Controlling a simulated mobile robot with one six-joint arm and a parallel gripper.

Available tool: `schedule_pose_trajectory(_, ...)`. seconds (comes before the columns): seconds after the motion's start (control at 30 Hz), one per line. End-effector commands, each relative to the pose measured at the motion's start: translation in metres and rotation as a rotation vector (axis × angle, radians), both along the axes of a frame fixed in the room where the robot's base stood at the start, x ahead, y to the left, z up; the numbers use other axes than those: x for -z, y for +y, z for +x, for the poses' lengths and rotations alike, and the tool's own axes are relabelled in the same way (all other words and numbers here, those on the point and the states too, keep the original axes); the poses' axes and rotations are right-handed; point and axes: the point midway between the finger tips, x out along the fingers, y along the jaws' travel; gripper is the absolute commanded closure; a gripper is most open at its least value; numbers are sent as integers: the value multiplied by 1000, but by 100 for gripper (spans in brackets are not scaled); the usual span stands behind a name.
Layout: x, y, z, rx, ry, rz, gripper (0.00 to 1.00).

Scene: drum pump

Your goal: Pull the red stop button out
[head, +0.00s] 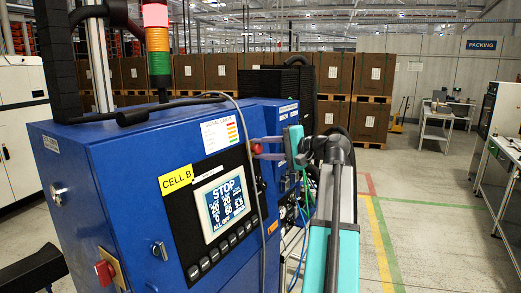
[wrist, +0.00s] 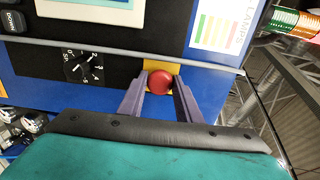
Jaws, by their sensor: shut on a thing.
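The red stop button (wrist: 160,80) is a round mushroom head on a yellow plate on the blue machine's front. In the wrist view it sits between the two purple-grey fingers of my gripper (wrist: 160,88), which is shut on it. In the head view my gripper (head: 262,148) reaches the panel from the right, and the small red button (head: 257,148) shows at its fingertips. The button's stem and the exact contact are hidden. The screen (head: 226,204) reads STOP.
The blue cabinet (head: 110,180) fills the left. A grey cable (wrist: 120,46) crosses the panel close above the button in the wrist view; a dial (wrist: 84,67) is to the left. A red rotary switch (head: 104,272) is low on the cabinet.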

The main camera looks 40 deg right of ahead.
Motion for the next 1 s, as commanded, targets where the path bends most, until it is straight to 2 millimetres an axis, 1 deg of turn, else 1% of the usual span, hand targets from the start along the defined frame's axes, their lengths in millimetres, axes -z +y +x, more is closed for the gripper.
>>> schedule_pose_trajectory(1.0, -2, -4, -12, 3, 1, -1, 85)
